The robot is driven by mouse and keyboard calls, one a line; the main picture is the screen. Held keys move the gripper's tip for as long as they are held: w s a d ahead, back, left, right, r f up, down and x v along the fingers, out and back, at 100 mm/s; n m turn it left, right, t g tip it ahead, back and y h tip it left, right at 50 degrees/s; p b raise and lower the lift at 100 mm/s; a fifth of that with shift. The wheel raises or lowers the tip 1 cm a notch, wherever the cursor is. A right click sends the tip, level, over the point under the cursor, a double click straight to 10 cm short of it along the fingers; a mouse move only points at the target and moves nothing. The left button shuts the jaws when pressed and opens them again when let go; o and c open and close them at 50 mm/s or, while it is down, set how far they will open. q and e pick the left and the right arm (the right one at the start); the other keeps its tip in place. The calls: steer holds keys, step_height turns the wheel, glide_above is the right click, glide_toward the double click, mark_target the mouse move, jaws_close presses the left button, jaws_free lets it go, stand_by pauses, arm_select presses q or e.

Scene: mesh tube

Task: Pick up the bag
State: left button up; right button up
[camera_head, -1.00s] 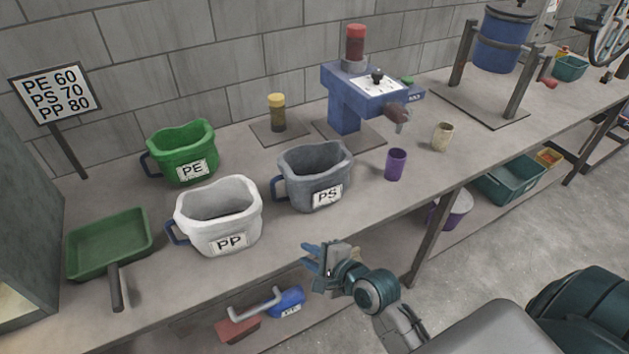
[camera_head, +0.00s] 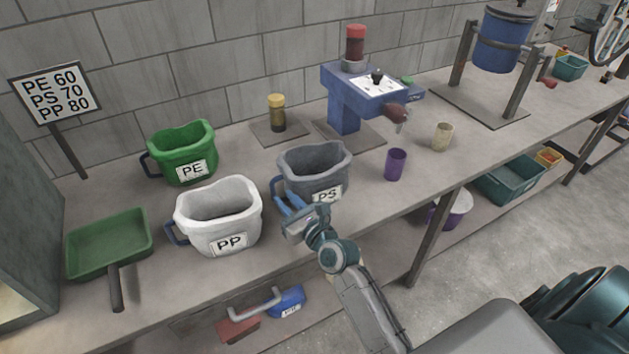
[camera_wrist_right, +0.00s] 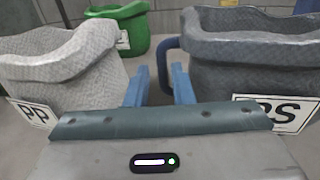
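Three bag-like bins with labels and side handles stand on the bench: the green PE bag (camera_head: 182,150), the white PP bag (camera_head: 219,215) and the grey PS bag (camera_head: 315,172). My right gripper (camera_head: 285,203) is in front of the PS bag's left side, by its blue handle. In the right wrist view the gripper (camera_wrist_right: 159,82) is open and empty, its two blue fingers apart. There the PP bag (camera_wrist_right: 65,65) is on the left and the PS bag (camera_wrist_right: 245,60) on the right. The PS handle (camera_wrist_right: 166,62) shows just beyond the fingers. My left gripper is not in view.
A green dustpan (camera_head: 108,243) lies at the left. A purple cup (camera_head: 396,165) and a beige cup (camera_head: 442,137) stand right of the PS bag. A blue machine (camera_head: 345,105) stands behind. A sign (camera_head: 55,92) lists PE 60, PS 70, PP 80.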

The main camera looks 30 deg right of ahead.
mark_target(274, 187)
steer(key=w, duration=0.5)
steer(key=shift+a+f, duration=0.2)
steer(key=shift+a, duration=0.2)
steer(key=shift+s+r, duration=0.1)
steer(key=shift+s, duration=0.05)
steer(key=shift+c, duration=0.8)
jaws_close()
steer(key=shift+r, duration=0.1)
